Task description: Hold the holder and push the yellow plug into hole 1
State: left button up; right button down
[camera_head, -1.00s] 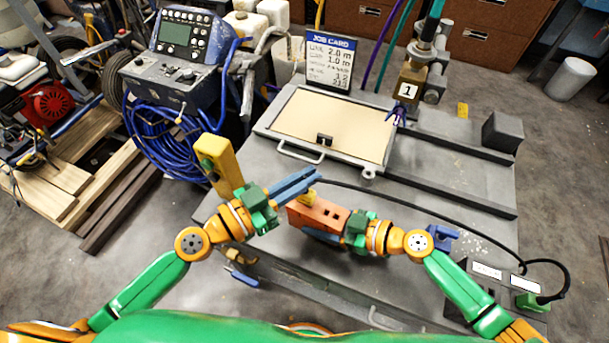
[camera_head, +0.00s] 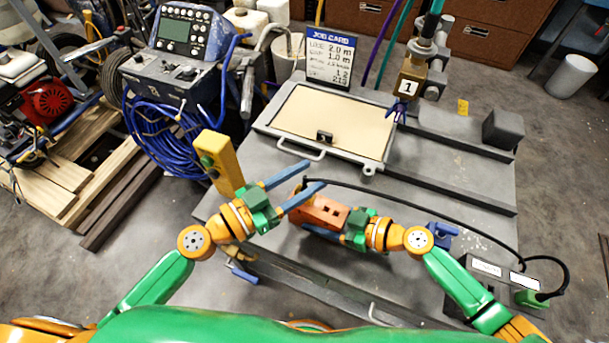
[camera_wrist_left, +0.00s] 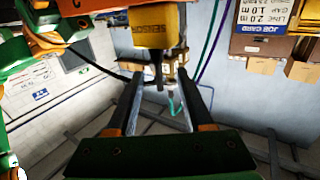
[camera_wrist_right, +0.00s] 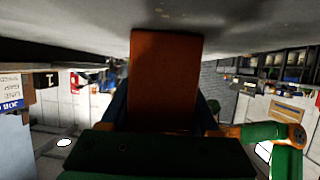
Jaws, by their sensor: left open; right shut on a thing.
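The orange holder (camera_head: 328,212) is held above the bench by my right gripper (camera_head: 326,222), which is shut on it. The holder also fills the middle of the right wrist view (camera_wrist_right: 165,80). Dark holes show on its top. The yellow plug (camera_wrist_left: 155,28), marked SENSOR, is at the holder's left end, with a black cable running from there. My left gripper (camera_head: 314,174) is open, its blue fingers spread near the plug. In the left wrist view the plug lies beyond the fingertips and looks clear of them. How deep the plug sits is hidden.
The black cable (camera_head: 440,204) arcs right to a dark box (camera_head: 500,283). A yellow pendant (camera_head: 219,163) stands close by my left gripper. A job card (camera_head: 330,57) and a framed tan panel (camera_head: 335,122) are at the back.

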pick_arm(q)
jog(key=shift+o, duration=0.3)
jog(key=v, duration=0.7)
dwell(0.7)
pick_arm(e)
jog(key=shift+c, duration=0.2)
grip_release()
jog(key=shift+d, duration=0.1)
